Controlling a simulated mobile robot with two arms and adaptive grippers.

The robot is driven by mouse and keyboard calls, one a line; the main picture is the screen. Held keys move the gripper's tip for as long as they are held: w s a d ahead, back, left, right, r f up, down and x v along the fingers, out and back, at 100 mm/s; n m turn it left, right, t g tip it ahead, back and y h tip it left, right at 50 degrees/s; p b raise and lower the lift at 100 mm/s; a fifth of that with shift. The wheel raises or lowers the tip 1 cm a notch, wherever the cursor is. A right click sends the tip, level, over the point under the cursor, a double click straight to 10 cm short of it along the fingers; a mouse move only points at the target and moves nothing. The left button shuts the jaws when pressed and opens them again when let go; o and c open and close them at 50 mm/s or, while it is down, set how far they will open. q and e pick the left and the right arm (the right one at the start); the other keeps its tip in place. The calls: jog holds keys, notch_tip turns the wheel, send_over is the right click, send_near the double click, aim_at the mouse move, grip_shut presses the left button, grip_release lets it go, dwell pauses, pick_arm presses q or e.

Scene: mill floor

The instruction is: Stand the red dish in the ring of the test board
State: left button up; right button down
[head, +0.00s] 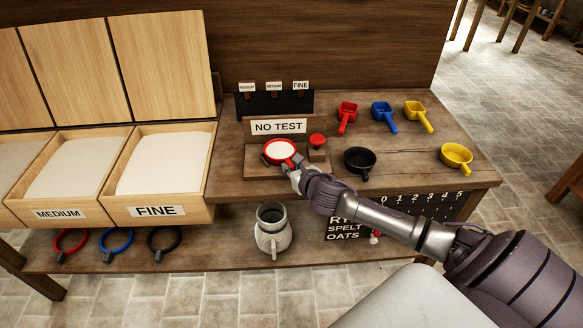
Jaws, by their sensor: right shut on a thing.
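The red dish (279,151), with white contents level inside, is over the wooden test board (256,170) in front of the "NO TEST" sign (279,127). My right gripper (292,167) reaches in from the right and is shut on the near right side of the dish. The dish looks upright. The ring is not visible; the dish and gripper cover that part of the board. I cannot tell whether the dish touches the board. My left gripper is not in view.
A red knob (317,141) stands right of the dish. A black dish (359,161) and a yellow dish (456,155) are further right, with red, blue and yellow scoops (383,115) behind. Flour bins (165,165) stand left. A jug (272,232) is on the lower shelf.

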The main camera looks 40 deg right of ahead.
jog(key=c, duration=1.1)
grip_release()
jog(key=shift+o, duration=0.2)
